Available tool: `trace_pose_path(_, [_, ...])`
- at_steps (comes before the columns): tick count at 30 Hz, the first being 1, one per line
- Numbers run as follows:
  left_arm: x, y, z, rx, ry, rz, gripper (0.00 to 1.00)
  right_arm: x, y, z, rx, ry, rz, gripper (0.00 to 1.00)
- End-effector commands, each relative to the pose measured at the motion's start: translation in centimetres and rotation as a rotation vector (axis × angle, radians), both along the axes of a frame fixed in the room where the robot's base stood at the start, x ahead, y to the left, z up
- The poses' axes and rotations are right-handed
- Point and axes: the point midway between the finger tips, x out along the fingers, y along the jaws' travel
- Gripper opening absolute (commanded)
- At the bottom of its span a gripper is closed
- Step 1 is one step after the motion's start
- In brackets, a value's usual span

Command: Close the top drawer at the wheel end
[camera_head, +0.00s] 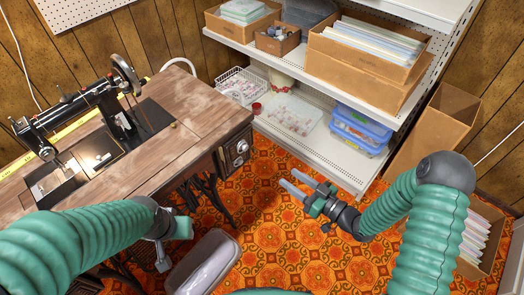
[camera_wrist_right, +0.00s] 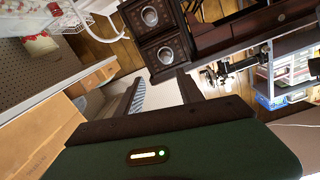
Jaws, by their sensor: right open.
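The sewing table (camera_head: 190,115) stands at the left, with the black sewing machine (camera_head: 75,105) and its handwheel (camera_head: 126,73) on top. At its right end is a stack of two dark drawers with round metal pulls. The top drawer (camera_head: 240,147) sits just under the tabletop; how far out it stands is hard to tell. Both drawers (camera_wrist_right: 158,35) also show in the right wrist view, beyond the fingertips. My right gripper (camera_head: 297,188) is open and empty, right of the drawers and apart from them. My left gripper (camera_head: 165,240) is near the table's front edge, its jaws unclear.
A white shelf unit (camera_head: 300,150) stands behind at the right, with cardboard boxes (camera_head: 360,70), a white wire basket (camera_head: 237,85) and a blue bin (camera_head: 360,130). A tall open carton (camera_head: 430,130) leans at the right. Patterned orange floor (camera_head: 275,235) between table and shelves is clear.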

Motion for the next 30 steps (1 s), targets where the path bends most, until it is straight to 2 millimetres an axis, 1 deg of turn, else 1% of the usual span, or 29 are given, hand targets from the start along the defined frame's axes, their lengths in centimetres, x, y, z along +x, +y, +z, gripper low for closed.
trace_pose_path(2, [0.0, 0.0, -0.3, 0.000, 0.000, 0.001, 0.36, -0.4, 0.3, 0.2, 0.041, -0.024, 0.010, 0.44])
trace_pose_path(5, [0.0, 0.1, -0.4, 0.000, 0.000, 0.002, 0.36, 0.0, 0.9, 0.4, 0.053, -0.033, 0.016, 0.44])
trace_pose_path(8, [0.0, 0.1, -0.9, 0.001, 0.000, 0.002, 0.36, 1.2, 1.9, 0.2, 0.053, -0.033, 0.017, 0.44])
trace_pose_path(11, [0.0, 0.1, -1.5, 0.001, 0.000, 0.002, 0.36, 3.0, 3.4, 0.1, 0.054, -0.033, 0.018, 0.44])
trace_pose_path(21, [0.0, 0.1, -3.6, 0.000, 0.000, 0.001, 0.36, 9.2, 9.6, 0.1, 0.053, -0.031, 0.016, 0.44])
trace_pose_path(25, [0.0, 0.1, -4.1, 0.000, 0.000, 0.001, 0.36, 10.7, 11.2, 0.2, 0.053, -0.031, 0.014, 0.44])
trace_pose_path(30, [0.0, 0.1, -4.2, 0.000, 0.000, 0.001, 0.36, 11.5, 11.9, 0.4, 0.054, -0.028, 0.012, 0.44])
